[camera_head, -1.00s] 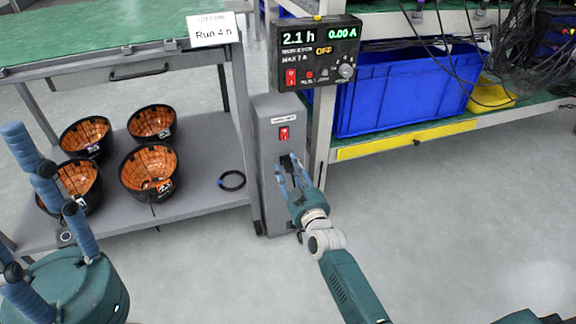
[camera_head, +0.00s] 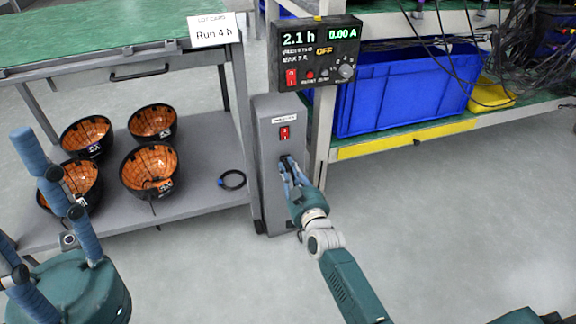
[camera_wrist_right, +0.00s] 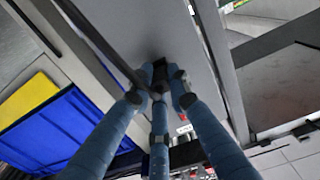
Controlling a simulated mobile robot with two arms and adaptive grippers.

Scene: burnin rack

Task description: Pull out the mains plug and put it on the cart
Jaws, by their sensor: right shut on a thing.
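The mains plug (camera_wrist_right: 160,72) is a small black block at the grey post's face, between my right fingertips in the right wrist view. My right gripper (camera_head: 288,163) is shut on it, below the red switch on the grey post (camera_head: 284,205). The plug appears to be still against the post; fingers hide much of it in the head view. The cart (camera_head: 190,206) is grey with a green top and a lower shelf, standing left of the post. My left gripper (camera_head: 48,172) is at the left edge, its fingers spread apart and empty, in front of the cart.
Several black bowls with orange insides (camera_head: 150,168) and a coiled black cable (camera_head: 232,180) lie on the cart's lower shelf. A blue bin (camera_head: 400,95) stands right. The floor at right is clear.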

